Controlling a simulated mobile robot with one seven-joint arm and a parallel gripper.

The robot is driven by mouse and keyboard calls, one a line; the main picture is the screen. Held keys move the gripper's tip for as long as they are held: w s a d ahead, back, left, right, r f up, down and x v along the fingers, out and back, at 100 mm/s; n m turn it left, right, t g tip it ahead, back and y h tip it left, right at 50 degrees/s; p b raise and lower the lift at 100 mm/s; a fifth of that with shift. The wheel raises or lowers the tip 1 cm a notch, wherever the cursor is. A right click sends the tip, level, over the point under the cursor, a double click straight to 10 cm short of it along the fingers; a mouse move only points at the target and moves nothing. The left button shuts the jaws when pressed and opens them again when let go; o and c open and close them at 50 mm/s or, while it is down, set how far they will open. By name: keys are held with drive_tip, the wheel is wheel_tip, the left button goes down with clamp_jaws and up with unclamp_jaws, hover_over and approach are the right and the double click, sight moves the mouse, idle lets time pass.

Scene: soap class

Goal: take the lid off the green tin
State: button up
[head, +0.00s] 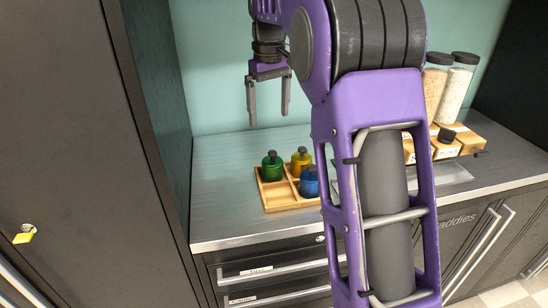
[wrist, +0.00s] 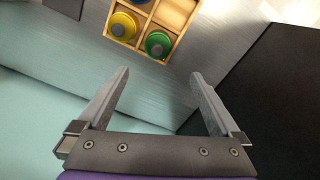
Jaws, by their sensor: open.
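The green tin (head: 272,168) stands upright in the left compartment of a wooden tray (head: 278,208), with a dark knobbed lid (head: 272,154) on top. The green tin also shows from above in the wrist view (wrist: 158,43). A yellow tin (head: 300,162) and a blue tin (head: 309,182) stand in other compartments; the yellow one shows in the wrist view (wrist: 122,26). My gripper (head: 268,120) is open and empty, hanging well above the counter behind the tray. In the wrist view my gripper's fingers (wrist: 160,78) are spread apart, with the tray beyond their tips.
The counter (head: 222,190) is clear left of the tray. Tall jars with black lids (head: 456,88) stand on a wooden stand (head: 480,138) at the right. A tall dark cabinet (head: 70,130) closes off the left side. My arm hides part of the counter.

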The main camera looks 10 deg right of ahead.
drive_tip(key=b, duration=0.2)
hover_over(272, 152)
wheel_tip(272, 152, down, 7)
drive_tip(key=shift+a+r, duration=0.1)
drive_tip(key=shift+a, duration=0.05)
drive_tip(key=shift+d+f+b, duration=0.2)
drive_tip(key=shift+f+b, duration=0.1)
drive_tip(key=shift+f, duration=2.35)
drive_tip(key=c, duration=1.4)
